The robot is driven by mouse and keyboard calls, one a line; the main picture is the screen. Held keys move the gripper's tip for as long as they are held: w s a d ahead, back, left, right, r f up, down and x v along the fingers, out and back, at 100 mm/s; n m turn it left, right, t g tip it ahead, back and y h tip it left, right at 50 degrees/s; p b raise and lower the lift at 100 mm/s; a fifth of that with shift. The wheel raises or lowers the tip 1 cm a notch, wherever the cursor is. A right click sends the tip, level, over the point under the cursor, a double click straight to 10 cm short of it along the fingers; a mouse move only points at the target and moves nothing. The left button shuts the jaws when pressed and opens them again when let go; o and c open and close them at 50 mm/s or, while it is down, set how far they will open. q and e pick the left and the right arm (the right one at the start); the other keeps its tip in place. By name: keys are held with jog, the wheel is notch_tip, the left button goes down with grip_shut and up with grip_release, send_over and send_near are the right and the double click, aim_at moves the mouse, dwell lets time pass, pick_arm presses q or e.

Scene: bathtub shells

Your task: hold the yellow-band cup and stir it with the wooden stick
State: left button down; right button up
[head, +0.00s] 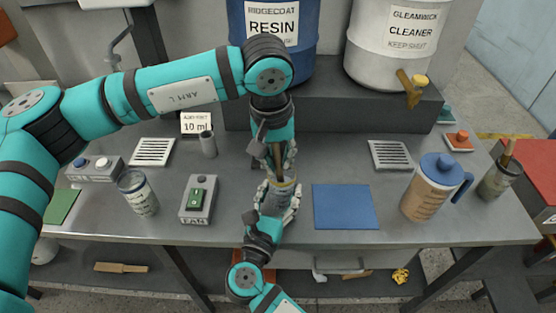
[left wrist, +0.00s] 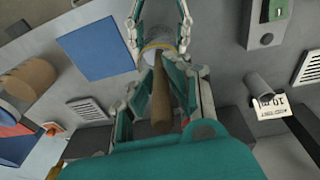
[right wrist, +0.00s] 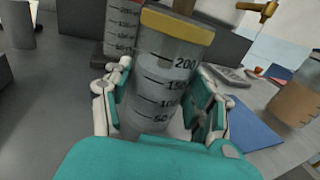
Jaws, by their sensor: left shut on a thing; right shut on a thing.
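The yellow-band cup (right wrist: 165,85) is a clear, marked beaker with a yellow rim, upright in the right wrist view. My right gripper (head: 277,203) is shut around its sides, above the bench. The wooden stick (left wrist: 161,100) is held in my left gripper (head: 279,160), which is shut on it directly above the cup. The stick points down to the cup's mouth (left wrist: 160,48). Its lower end is hidden, so how deep it reaches cannot be told.
A blue mat (head: 343,206) lies right of the cup, with a lidded jug (head: 428,190) beyond. A fan switch box (head: 198,199) and another cup (head: 138,195) stand left. A red-band cup (right wrist: 118,32) stands close behind. Resin (head: 272,28) and cleaner (head: 398,45) drums stand behind.

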pick_arm(q)
notch_tip(320, 180, up, 10)
jog(key=s, duration=0.1)
jog(key=shift+s+a, duration=0.2)
jog(key=shift+a, duration=0.25)
dwell(0.5)
jog(key=shift+r, duration=0.15)
notch_tip(320, 180, up, 4)
jog(key=shift+f, duration=0.1)
dwell(0.5)
pick_arm(e)
jog(key=o, duration=1.1)
